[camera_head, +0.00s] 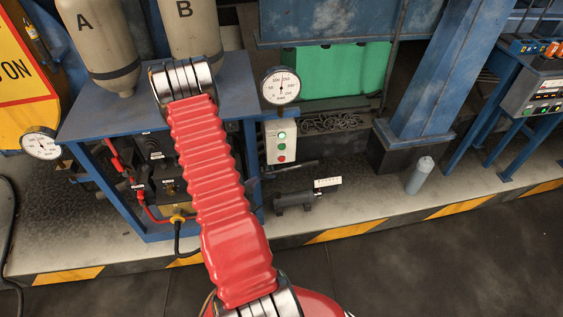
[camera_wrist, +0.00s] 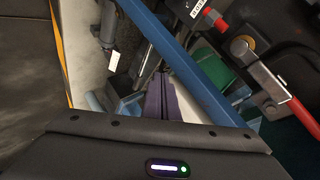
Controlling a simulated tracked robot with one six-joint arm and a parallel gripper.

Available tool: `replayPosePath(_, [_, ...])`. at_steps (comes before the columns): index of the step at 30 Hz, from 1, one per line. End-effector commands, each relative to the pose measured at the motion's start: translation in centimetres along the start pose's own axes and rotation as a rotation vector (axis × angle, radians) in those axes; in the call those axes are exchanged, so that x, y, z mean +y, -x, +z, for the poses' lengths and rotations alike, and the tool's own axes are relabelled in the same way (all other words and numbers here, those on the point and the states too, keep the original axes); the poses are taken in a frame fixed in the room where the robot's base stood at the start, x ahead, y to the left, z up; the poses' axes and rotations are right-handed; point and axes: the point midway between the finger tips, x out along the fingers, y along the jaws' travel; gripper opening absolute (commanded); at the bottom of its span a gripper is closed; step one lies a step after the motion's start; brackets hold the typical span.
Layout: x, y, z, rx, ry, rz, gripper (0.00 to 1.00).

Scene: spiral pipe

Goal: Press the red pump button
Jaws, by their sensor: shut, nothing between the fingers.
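A pale control box (camera_head: 280,143) stands at the right side of the blue bench in the head view. It carries a lit green lamp at its top, with small red and green buttons (camera_head: 281,152) below. The buttons are too small to tell more. I cannot make out this box in the wrist view. My gripper (camera_wrist: 158,98) shows in the wrist view as two dark purplish fingers close together, shut and empty. A blue beam lies just right of them. In the head view my gripper is hidden beyond my red arm.
The blue bench (camera_head: 78,122) bears tanks A (camera_head: 97,40) and B (camera_head: 192,28). A pressure gauge (camera_head: 281,86) is above the control box. A dark pump (camera_head: 293,201) lies on the ledge. A red-handled lever (camera_wrist: 290,97) is right in the wrist view. The foreground floor (camera_head: 430,265) is clear.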

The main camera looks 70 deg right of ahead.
Motion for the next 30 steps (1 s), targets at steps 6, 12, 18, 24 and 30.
replayPosePath(6, [4.7, -1.8, -6.2, 0.244, -0.139, -0.061, 0.0])
replayPosePath(12, [6.8, -1.6, -9.4, 0.374, -0.197, -0.122, 0.0])
replayPosePath(18, [7.0, -1.4, -10.0, 0.396, -0.207, -0.139, 0.0])
replayPosePath(24, [7.0, -1.4, -9.9, 0.395, -0.206, -0.138, 0.0])
replayPosePath(30, [6.6, -1.8, -9.9, 0.394, -0.206, -0.138, 0.0])
